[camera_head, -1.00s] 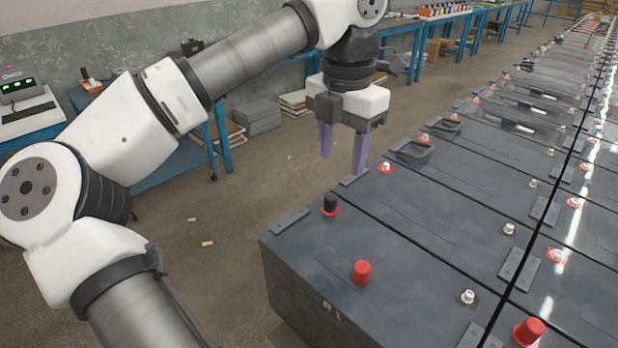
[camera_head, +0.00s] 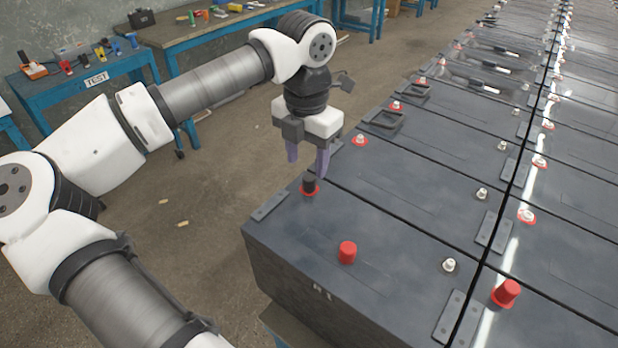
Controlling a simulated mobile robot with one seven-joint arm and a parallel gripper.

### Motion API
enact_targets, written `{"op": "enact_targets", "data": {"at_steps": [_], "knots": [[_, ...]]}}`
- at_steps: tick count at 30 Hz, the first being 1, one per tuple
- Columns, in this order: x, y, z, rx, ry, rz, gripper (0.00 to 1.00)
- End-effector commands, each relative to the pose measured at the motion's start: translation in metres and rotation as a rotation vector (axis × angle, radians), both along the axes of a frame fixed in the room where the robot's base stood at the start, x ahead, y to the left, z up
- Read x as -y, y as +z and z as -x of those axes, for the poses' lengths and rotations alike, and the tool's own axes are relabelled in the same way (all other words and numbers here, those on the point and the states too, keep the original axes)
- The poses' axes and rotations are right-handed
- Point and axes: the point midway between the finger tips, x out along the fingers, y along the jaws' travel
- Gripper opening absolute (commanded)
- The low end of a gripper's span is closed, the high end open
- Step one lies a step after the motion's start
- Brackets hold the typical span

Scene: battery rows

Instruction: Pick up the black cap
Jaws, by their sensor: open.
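The black cap (camera_head: 309,184) stands upright on a red ring near the far left corner of the nearest dark battery (camera_head: 390,240). My gripper (camera_head: 307,168) points down, with its two purple fingers apart and nothing between them. In the picture the fingertips appear just above and beside the black cap. I cannot tell the exact depth between them, and no touch is visible.
A red cap (camera_head: 347,252) stands on the same battery, and another red cap (camera_head: 506,293) is on the battery to the right. Bare terminals such as this one (camera_head: 448,265) rise from the tops. A blue TEST table (camera_head: 85,85) stands at the left. Open floor lies between.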

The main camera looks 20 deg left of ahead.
Motion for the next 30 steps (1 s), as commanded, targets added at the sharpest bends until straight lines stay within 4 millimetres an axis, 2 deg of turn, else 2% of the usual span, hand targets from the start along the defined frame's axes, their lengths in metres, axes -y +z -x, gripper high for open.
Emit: {"op": "enact_targets", "data": {"at_steps": [12,20,30], "knots": [[0.004,-0.049,-0.002,-0.002,-0.001,0.001,0.49],[0.004,-0.052,-0.003,0.000,0.000,0.000,0.49],[0.004,-0.052,-0.003,0.000,0.000,0.000,0.05]]}}
